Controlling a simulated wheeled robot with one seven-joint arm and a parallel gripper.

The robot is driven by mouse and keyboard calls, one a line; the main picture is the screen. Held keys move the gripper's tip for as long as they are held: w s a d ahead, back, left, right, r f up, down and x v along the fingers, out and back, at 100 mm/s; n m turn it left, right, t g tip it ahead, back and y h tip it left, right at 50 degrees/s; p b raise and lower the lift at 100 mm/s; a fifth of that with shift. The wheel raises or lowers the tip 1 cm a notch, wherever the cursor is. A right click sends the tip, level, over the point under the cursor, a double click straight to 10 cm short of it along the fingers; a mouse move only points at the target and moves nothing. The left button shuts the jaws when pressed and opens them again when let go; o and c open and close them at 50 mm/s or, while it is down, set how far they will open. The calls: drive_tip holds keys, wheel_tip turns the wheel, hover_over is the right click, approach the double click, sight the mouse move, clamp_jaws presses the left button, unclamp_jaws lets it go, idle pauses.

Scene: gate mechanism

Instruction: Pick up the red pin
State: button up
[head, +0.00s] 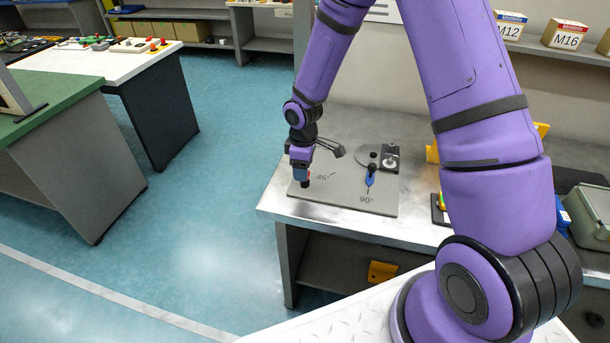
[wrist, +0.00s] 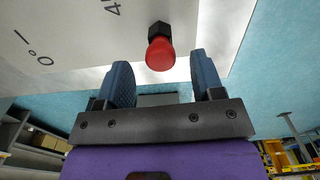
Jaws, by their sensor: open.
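The red pin (wrist: 160,55) has a round red head on a black hexagonal base and stands on the grey plate near its edge. In the wrist view my gripper (wrist: 165,75) is open, with a blue finger on either side of the pin's line and the red head just beyond the fingertips. In the head view my gripper (head: 303,183) is at the left front of the grey plate (head: 345,200). Only a sliver of the red pin (head: 308,174) shows there behind the fingers.
A round gate mechanism with a blue pointer (head: 370,178) sits on the plate to the right, by the "90°" mark. The metal workbench (head: 410,228) carries the plate. A green-grey case (head: 590,215) stands at the right. Blue floor is open to the left.

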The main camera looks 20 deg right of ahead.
drive_tip(key=shift+s+d+f, duration=0.15)
drive_tip(key=shift+f, duration=2.05)
drive_tip(key=c, duration=1.1)
drive_tip(key=shift+r, duration=0.1)
